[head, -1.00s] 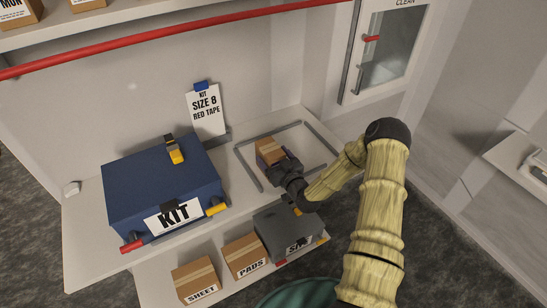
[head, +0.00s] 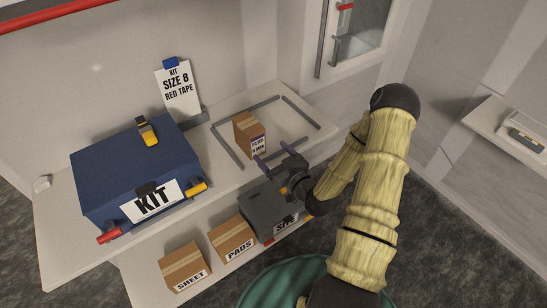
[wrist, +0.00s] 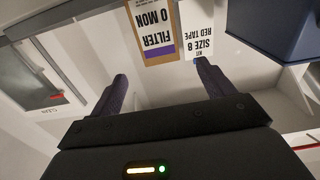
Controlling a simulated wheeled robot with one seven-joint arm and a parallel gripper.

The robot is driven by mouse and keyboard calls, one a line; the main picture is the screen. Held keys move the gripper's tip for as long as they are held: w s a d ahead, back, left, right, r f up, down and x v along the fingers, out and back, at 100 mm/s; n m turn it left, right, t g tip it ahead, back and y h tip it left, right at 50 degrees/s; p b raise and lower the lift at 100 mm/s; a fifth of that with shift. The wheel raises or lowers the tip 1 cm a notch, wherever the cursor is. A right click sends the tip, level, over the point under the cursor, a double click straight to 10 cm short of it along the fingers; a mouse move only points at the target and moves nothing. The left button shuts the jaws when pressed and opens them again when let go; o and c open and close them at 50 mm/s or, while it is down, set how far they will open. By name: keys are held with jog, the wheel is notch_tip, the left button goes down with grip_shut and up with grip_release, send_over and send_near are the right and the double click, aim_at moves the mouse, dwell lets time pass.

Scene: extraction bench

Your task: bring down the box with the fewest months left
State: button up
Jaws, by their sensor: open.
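A brown cardboard box (head: 243,127) stands upright on the bench top inside a grey corner-marked outline. Its purple-and-white label reads FILTER and a months figure that looks like 0 MON; it shows upside down in the wrist view (wrist: 160,59). My gripper (head: 273,155) is open and empty, in front of the box and apart from it. In the wrist view its two fingers (wrist: 163,82) point toward the box with a gap between. The upper shelf and any boxes on it are out of view now.
A blue KIT case (head: 135,175) stands left on the bench, with a SIZE 8 RED TAPE card (head: 180,92) behind. On the lower shelf are a SHEET box (head: 184,266), a PADS box (head: 231,238) and a grey case (head: 268,210). A CLEAN cabinet (head: 365,40) is behind right.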

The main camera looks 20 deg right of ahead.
dwell(0.6)
jog(key=s+a+r+m+g+h, duration=0.1)
jog(key=s+r+g+h, duration=0.1)
jog(key=s+r+g, duration=0.3)
jog(key=s+a+r+m+g+h, duration=0.2)
jog(key=s+r+g, duration=0.3)
jog(key=s+g, duration=0.4)
jog(key=s+h, duration=0.1)
jog(key=s, duration=0.3)
jog(key=shift+r+m+g+h, duration=0.3)
jog(key=shift+r, duration=0.05)
